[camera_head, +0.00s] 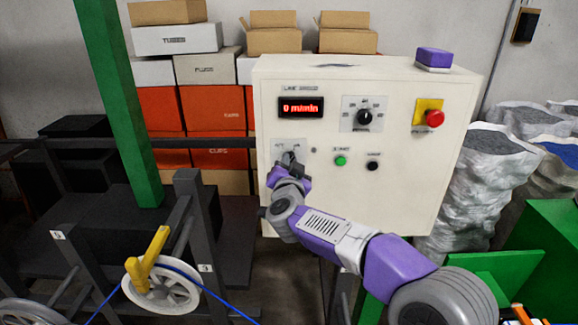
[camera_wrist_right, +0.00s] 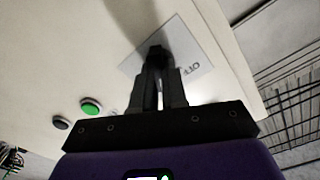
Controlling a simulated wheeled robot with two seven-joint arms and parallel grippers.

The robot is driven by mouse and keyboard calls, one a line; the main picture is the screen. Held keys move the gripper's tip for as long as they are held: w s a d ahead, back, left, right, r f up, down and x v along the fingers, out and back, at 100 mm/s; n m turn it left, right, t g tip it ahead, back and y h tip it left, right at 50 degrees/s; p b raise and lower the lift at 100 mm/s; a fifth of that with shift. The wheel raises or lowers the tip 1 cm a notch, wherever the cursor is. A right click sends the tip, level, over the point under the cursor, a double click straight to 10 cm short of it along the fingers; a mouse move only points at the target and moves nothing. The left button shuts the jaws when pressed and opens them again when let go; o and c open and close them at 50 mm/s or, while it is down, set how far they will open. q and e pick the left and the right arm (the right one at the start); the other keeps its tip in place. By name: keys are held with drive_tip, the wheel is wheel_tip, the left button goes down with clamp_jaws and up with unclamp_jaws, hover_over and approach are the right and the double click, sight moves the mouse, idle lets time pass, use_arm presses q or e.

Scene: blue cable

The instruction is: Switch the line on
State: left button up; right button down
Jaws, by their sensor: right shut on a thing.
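The cream control panel (camera_head: 385,205) stands in front of me. Its display (camera_head: 300,107) reads 0 m/min in red. A rotary switch with a small label plate (camera_head: 278,147) sits at the panel's lower left. My right gripper (camera_head: 289,163) is at this switch, and in the right wrist view its fingers (camera_wrist_right: 158,85) are shut on the dark switch knob (camera_wrist_right: 157,52). The plate (camera_wrist_right: 194,69) shows "OFF" beside the fingers. A green button (camera_head: 341,160) and a black button (camera_head: 373,166) sit to the right. My left gripper is out of view.
A speed dial (camera_head: 363,117) and a red emergency button (camera_head: 434,118) on yellow are higher on the panel. A purple block (camera_head: 434,58) sits on top. A white pulley (camera_head: 161,287) with blue cable (camera_head: 213,294) is at lower left. Boxes (camera_head: 211,108) stack behind.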

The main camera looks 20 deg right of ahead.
idle(0.5)
drive_tip(key=c, duration=1.2)
unclamp_jaws()
drive_tip(key=shift+o, duration=0.2)
drive_tip(key=b+v, duration=0.1)
drive_tip(key=v, duration=0.6)
drive_tip(key=shift+s, duration=0.3)
drive_tip(key=shift+a, duration=0.1)
